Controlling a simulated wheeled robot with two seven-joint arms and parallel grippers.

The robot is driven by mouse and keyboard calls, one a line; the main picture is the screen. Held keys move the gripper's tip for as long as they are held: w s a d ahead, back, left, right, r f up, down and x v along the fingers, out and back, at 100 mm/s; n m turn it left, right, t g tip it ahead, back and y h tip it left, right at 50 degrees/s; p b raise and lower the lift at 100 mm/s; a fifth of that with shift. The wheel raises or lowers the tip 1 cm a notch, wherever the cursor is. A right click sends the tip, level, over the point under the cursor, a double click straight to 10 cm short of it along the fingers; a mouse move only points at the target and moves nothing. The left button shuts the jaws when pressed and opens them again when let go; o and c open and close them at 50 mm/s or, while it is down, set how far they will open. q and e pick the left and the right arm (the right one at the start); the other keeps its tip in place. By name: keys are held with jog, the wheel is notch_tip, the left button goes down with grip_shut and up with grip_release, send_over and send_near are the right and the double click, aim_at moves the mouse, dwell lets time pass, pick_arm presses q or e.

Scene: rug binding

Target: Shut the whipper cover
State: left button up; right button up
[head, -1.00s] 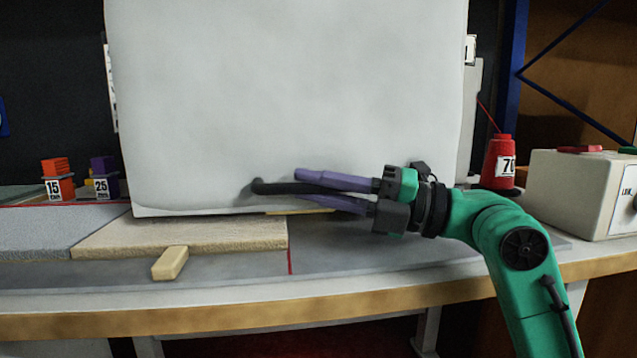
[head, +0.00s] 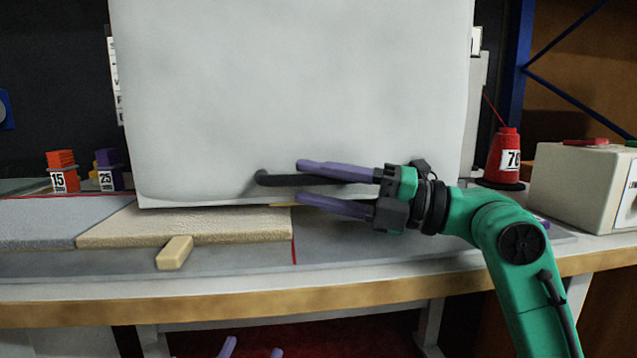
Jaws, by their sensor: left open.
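The whipper cover (head: 290,90) is a large pale grey panel filling the middle of the head view. Its lower edge is just above the beige rug piece. A black handle (head: 285,179) sticks out near its lower middle. My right gripper (head: 299,182), on the green arm from the right, has its purple fingers spread above and below the handle, which lies close under the upper finger. Whether they touch is unclear. My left gripper (head: 252,350) shows only two purple fingertips at the bottom edge, apart and empty, below the table's front edge. What is behind the cover is hidden.
A beige rug piece (head: 215,228) and a grey one (head: 40,220) lie on the table, with a small wooden block (head: 174,253) in front. A red thread cone (head: 506,158) and a white box (head: 580,185) stand right. Orange (head: 63,170) and purple (head: 109,168) blocks stand left.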

jog(key=shift+r, duration=0.15)
jog(key=shift+s+d, duration=0.1)
jog(key=shift+d, duration=0.45)
jog(key=v, duration=0.6)
jog(key=shift+s+d, duration=0.1)
jog(key=shift+d, duration=0.1)
jog(key=v, duration=0.6)
jog(key=shift+f, duration=0.3)
jog(key=shift+s+d, duration=0.2)
jog(key=shift+d, duration=0.3)
pick_arm(q)
jog(key=shift+f, duration=0.2)
jog(key=shift+f, duration=0.15)
